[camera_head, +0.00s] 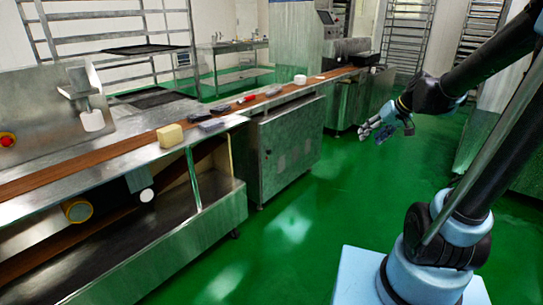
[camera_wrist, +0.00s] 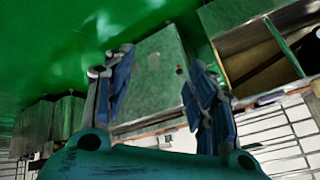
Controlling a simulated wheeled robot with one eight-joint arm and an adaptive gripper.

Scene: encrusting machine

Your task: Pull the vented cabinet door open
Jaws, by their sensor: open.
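The metal cabinet (camera_head: 262,165) stands under the conveyor line in the middle of the head view. Its door (camera_head: 290,145) faces the green aisle and looks shut; vents and handle are too small to make out. In the wrist view the cabinet front (camera_wrist: 155,80) appears upside down between my fingers, some distance beyond them. My gripper (camera_head: 372,132) is in the air over the aisle, to the right of the cabinet and apart from it. Its blue-padded fingers (camera_wrist: 160,65) are spread in the wrist view, with nothing between them.
The conveyor top (camera_head: 235,112) carries a yellow block (camera_head: 170,135) and several small items. An open-shelved machine bench (camera_head: 215,205) stands left of the cabinet. The green floor (camera_head: 320,215) in front is clear. Tall racks (camera_head: 410,35) stand at the back.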

